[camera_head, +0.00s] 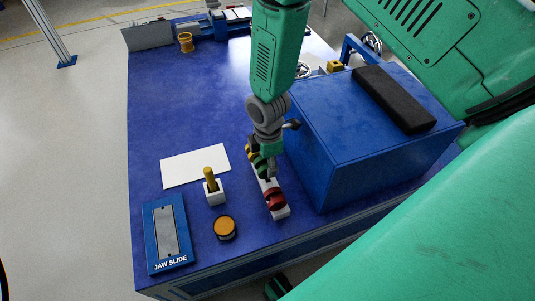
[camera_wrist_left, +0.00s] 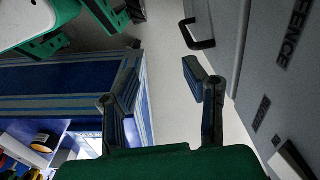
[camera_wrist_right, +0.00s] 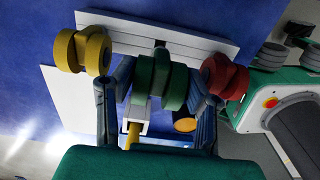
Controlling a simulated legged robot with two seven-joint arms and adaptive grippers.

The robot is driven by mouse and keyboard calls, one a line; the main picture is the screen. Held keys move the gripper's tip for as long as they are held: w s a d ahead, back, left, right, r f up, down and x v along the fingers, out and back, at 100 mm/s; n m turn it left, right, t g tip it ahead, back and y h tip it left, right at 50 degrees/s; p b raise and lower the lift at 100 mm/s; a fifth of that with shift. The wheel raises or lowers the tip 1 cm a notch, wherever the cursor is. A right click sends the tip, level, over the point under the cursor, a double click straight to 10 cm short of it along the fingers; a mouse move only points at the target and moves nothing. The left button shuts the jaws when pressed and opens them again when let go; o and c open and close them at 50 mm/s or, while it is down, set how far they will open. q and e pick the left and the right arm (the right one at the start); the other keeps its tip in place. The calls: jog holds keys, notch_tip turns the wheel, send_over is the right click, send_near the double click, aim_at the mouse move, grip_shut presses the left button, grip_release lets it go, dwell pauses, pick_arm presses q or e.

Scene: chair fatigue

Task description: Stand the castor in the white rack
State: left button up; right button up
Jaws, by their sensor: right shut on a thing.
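A white rack (camera_head: 281,212) lies on the blue table beside a large blue box. A red castor (camera_head: 275,198) stands at its near end and a yellow castor (camera_head: 250,150) at its far end. My right gripper (camera_head: 264,166) is at the rack's middle, shut on a green castor (camera_wrist_right: 155,84). In the right wrist view the green castor sits between the yellow castor (camera_wrist_right: 82,50) and the red castor (camera_wrist_right: 225,77), over the rack (camera_wrist_right: 205,38). Whether it touches the rack is unclear. My left gripper (camera_wrist_left: 158,82) is open and empty, away from the table top.
The blue box (camera_head: 330,150) with a black pad (camera_head: 393,98) stands close right of the rack. Left are a white block with a yellow peg (camera_head: 210,181), an orange-topped disc (camera_head: 225,227), a JAW SLIDE plate (camera_head: 152,240) and a white sheet (camera_head: 190,166). The table's far left middle is clear.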

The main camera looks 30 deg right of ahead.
jog(key=shift+f+b, duration=0.7)
jog(key=shift+f, duration=0.95)
jog(key=o, duration=1.1)
notch_tip(320, 180, up, 12)
jog(key=shift+f, duration=0.1)
